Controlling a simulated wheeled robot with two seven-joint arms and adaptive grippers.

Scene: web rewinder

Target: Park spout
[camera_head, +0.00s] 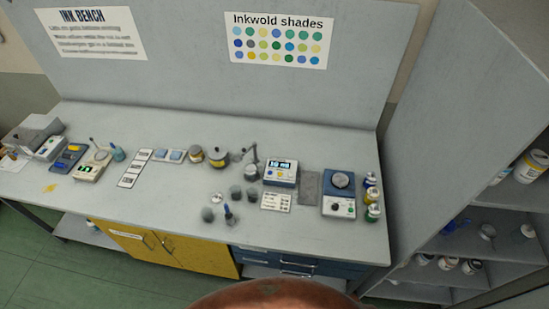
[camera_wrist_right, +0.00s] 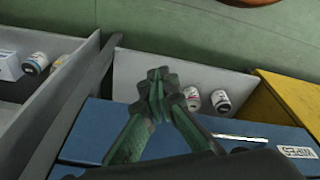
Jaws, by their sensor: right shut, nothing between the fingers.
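In the head view, a small dark dispenser with a bent spout (camera_head: 250,154) stands on the grey bench, just left of a box with a lit display (camera_head: 281,172). The spout's exact direction is too small to tell. My right gripper (camera_wrist_right: 158,76) shows in the right wrist view, its green and dark fingers closed together with nothing between them. It is in front of the blue drawer unit (camera_wrist_right: 110,125), away from the spout, which that view does not show. Neither gripper shows in the head view.
A shelf unit (camera_head: 420,130) stands at right. The yellow cabinet (camera_head: 170,245) is below. A brown rounded shape (camera_head: 275,292) fills the bottom edge.

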